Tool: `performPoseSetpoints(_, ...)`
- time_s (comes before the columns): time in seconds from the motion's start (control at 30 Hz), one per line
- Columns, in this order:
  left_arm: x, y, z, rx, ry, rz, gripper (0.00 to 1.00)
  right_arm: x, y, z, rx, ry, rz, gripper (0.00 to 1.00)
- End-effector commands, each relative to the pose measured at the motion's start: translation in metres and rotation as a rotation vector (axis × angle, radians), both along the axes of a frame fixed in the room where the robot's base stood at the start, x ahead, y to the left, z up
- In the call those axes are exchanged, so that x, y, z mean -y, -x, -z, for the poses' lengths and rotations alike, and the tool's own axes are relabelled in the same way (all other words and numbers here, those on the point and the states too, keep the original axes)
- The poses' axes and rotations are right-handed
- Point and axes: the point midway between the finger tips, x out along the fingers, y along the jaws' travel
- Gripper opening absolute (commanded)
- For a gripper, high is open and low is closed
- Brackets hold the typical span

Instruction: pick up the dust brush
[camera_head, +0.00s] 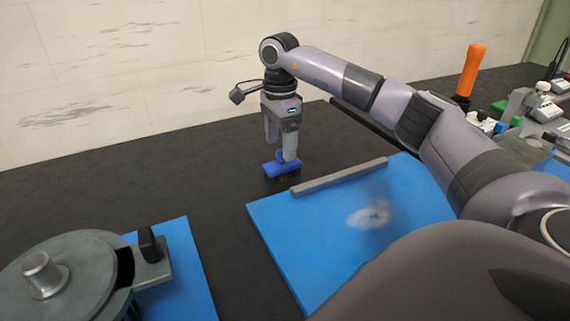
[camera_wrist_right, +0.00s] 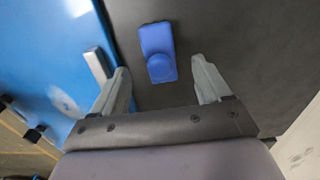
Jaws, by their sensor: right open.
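The dust brush (camera_head: 283,168) is blue, with dark bristles underneath, and sits on the black table top near the far corner of a blue mat. In the right wrist view the brush (camera_wrist_right: 156,40) is a blue block with a rounded knob at its near end. My right gripper (camera_head: 281,150) points down just over the brush. In the right wrist view its fingers (camera_wrist_right: 161,72) are apart, with the knob in line with the gap and nothing held. One finger partly hides the brush in the head view. My left gripper does not show.
A grey bar (camera_head: 338,177) lies along the edge of the blue mat (camera_head: 310,215), close right of the brush. A pale patch (camera_head: 370,215) is on the mat. A grey round machine part (camera_head: 75,275) stands front left. An orange-handled tool (camera_head: 472,70) stands back right.

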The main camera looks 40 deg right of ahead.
Motion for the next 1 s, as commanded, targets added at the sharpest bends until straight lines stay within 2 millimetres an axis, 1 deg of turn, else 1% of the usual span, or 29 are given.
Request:
performPoseSetpoints(0.17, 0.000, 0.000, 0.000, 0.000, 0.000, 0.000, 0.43, 0.002, 0.001, 0.021, -0.005, 0.002, 0.001, 0.77)
performPoseSetpoints(0.43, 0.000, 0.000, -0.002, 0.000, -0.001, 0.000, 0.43, 0.005, 0.003, 0.059, -0.004, 0.001, 0.000, 0.77)
performPoseSetpoints(0.57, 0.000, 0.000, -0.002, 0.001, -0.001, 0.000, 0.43, 0.005, 0.002, 0.067, -0.001, 0.001, 0.000, 0.77)
performPoseSetpoints(0.77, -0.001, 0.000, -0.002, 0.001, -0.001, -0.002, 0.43, 0.005, 0.002, 0.067, -0.001, 0.001, 0.000, 0.77)
performPoseSetpoints(0.87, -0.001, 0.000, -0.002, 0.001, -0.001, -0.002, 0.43, 0.005, 0.002, 0.067, -0.001, 0.001, 0.000, 0.47)
performPoseSetpoints(0.9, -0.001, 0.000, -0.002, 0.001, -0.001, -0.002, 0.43, 0.005, 0.002, 0.067, -0.001, 0.001, 0.000, 0.34)
performPoseSetpoints(0.93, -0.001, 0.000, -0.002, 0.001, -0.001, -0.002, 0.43, 0.005, 0.002, 0.067, -0.001, 0.001, 0.000, 0.24)
performPoseSetpoints(0.97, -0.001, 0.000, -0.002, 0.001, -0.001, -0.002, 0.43, 0.005, 0.002, 0.067, -0.001, 0.001, 0.000, 0.18)
performPoseSetpoints(1.0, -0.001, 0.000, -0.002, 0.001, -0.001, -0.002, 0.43, 0.005, 0.002, 0.067, -0.001, 0.001, 0.000, 0.18)
